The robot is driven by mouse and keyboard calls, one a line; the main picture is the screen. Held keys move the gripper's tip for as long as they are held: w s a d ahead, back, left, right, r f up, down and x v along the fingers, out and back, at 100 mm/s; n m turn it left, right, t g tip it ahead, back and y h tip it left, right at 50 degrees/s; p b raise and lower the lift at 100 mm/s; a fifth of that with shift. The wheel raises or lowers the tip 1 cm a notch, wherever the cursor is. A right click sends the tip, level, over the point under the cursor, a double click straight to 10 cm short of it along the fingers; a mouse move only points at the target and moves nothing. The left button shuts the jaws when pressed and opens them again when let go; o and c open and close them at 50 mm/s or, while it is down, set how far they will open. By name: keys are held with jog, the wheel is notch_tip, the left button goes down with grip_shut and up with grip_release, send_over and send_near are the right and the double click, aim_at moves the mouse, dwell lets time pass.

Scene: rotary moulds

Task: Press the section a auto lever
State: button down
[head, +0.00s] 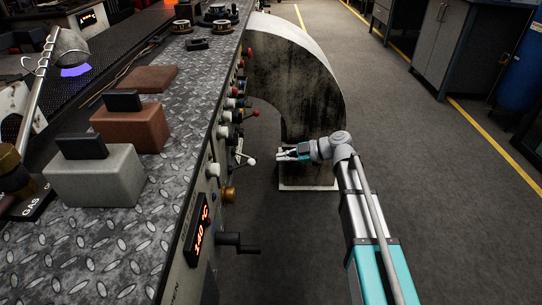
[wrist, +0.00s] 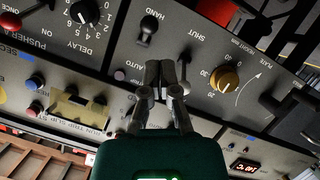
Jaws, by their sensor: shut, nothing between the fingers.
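In the wrist view, a tilted control panel (wrist: 205,55) fills the picture. A black-tipped lever (wrist: 149,28) stands just below the HAND label, with the AUTO label to its lower left. My gripper (wrist: 160,68) is shut and empty, its fingertips close below this lever in the picture. I cannot tell whether they touch it, and the fingers hide part of the panel. No section label is readable there. In the head view my gripper (head: 286,154) is right of the panel side of the bench, near a white-knobbed lever (head: 246,159).
In the wrist view, an orange-brown knob (wrist: 224,80) is right of the fingers and a DELAY dial (wrist: 84,12) is upper left. In the head view, a large curved grey guard (head: 290,70) stands behind my gripper. A black crank handle (head: 238,242) juts out nearer.

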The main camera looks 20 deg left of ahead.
jog(key=shift+f+v, duration=0.2)
jog(key=shift+v, duration=0.85)
jog(key=shift+d, duration=0.1)
jog(key=s+d+f+m+t+h+p, duration=0.1)
jog(key=s+d+f+m+h+p, duration=0.25)
jog(key=d+m, duration=0.75)
jog(key=s+d+m+t+h+p, duration=0.15)
jog(key=s+d+m+h, duration=0.4)
jog(key=d, duration=0.95)
jog(key=s+d+f+m+t+h+p, duration=0.1)
jog(key=s+d+m+h+p, duration=0.3)
jog(key=d+m, duration=0.75)
notch_tip(320, 180, up, 37)
jog(key=w+n+p, duration=0.1)
jog(key=p, duration=3.4)
jog(key=shift+d+h+p, duration=0.3)
jog(key=shift+d+p, duration=0.1)
jog(key=shift+d, duration=0.05)
